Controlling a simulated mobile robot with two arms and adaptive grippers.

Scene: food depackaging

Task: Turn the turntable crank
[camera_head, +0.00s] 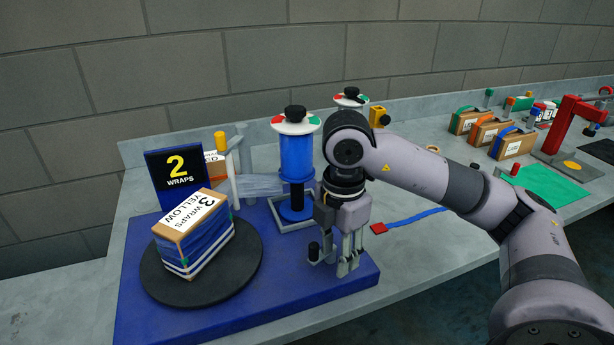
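The turntable (178,292) is a black disc on a blue base (300,303). A box wrapped in blue (202,247), labelled "3 WRAPS YELLOW", sits on it. A small black crank knob (313,251) stands upright near the right part of the base. My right gripper (345,268) points down over the base, just right of the knob. Its silver fingers hang close to the knob; whether they touch it, and how far apart they are, I cannot tell. My arm and gripper hide part of the base. My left gripper is out of view.
A blue film roll (297,157) on a stand rises behind the base, its film stretching left past a yellow-topped post (221,143). A "2 WRAPS" sign (178,170) stands behind the turntable. Strapped boxes (465,121) and a red press (572,122) are at the far right.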

